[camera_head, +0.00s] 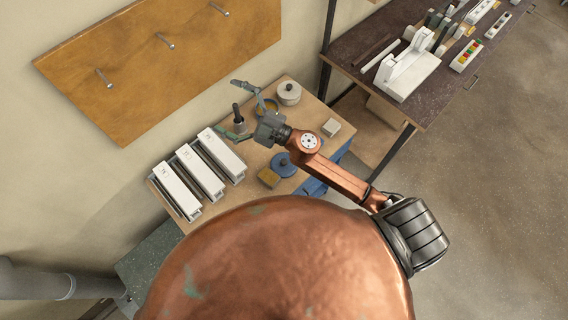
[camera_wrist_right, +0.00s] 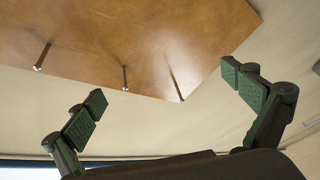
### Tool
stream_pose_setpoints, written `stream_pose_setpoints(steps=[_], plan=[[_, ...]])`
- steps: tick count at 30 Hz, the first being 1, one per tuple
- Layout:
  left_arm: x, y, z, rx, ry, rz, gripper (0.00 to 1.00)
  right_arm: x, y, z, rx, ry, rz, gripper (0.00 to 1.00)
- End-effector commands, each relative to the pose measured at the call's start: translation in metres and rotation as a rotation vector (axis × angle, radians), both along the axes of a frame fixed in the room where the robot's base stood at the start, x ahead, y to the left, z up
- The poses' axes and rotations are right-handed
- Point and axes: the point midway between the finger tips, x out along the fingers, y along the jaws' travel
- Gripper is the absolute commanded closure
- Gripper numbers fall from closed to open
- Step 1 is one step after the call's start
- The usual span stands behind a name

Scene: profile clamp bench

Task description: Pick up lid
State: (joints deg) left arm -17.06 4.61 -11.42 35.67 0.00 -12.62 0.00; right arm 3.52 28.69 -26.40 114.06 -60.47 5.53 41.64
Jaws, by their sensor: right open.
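A blue round lid with a knob (camera_head: 284,164) lies on the wooden bench, near its right side. A grey round pot with a knobbed lid on it (camera_head: 289,93) stands at the bench's far end. I cannot tell which lid the task names. My right gripper (camera_head: 235,109) reaches over the bench with its fingers spread, to the left of both. In the right wrist view its two green-padded fingers (camera_wrist_right: 163,86) are wide apart with nothing between them. My left gripper is not in view.
White profile pieces (camera_head: 199,170) fill the bench's left part. A pegged wooden board (camera_head: 160,60) hangs on the wall.

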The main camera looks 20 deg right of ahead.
Motion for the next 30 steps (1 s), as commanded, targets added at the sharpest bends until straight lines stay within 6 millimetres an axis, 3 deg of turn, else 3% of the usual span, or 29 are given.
stream_pose_setpoints(steps=[1,3,6,8,11,13,16,18,22,26,30], plan=[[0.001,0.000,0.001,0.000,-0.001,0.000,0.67,-0.013,0.031,-0.003,-0.085,-0.037,0.117,0.00],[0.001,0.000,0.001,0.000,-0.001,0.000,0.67,-0.036,0.067,-0.021,-0.215,-0.061,0.283,0.00],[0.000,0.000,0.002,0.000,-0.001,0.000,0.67,-0.069,0.097,-0.068,-0.435,-0.050,0.496,0.00],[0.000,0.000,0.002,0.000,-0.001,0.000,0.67,-0.084,0.100,-0.104,-0.586,-0.014,0.603,0.00],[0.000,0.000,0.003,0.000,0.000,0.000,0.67,-0.098,0.077,-0.168,-0.855,0.088,0.736,0.00],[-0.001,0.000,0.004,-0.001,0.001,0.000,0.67,-0.099,0.043,-0.208,-1.047,0.187,0.785,0.00],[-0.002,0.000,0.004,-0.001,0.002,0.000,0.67,-0.093,-0.019,-0.247,-1.295,0.345,0.799,0.00],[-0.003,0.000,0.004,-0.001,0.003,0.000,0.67,-0.086,-0.062,-0.262,-1.436,0.451,0.776,0.00],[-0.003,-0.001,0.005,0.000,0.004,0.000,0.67,-0.075,-0.123,-0.271,-1.613,0.604,0.715,0.00],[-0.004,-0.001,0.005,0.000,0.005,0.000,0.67,-0.071,-0.151,-0.273,-1.688,0.678,0.676,0.00],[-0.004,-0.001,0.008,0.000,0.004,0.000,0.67,-0.071,-0.156,-0.285,-1.700,0.694,0.670,0.00]])
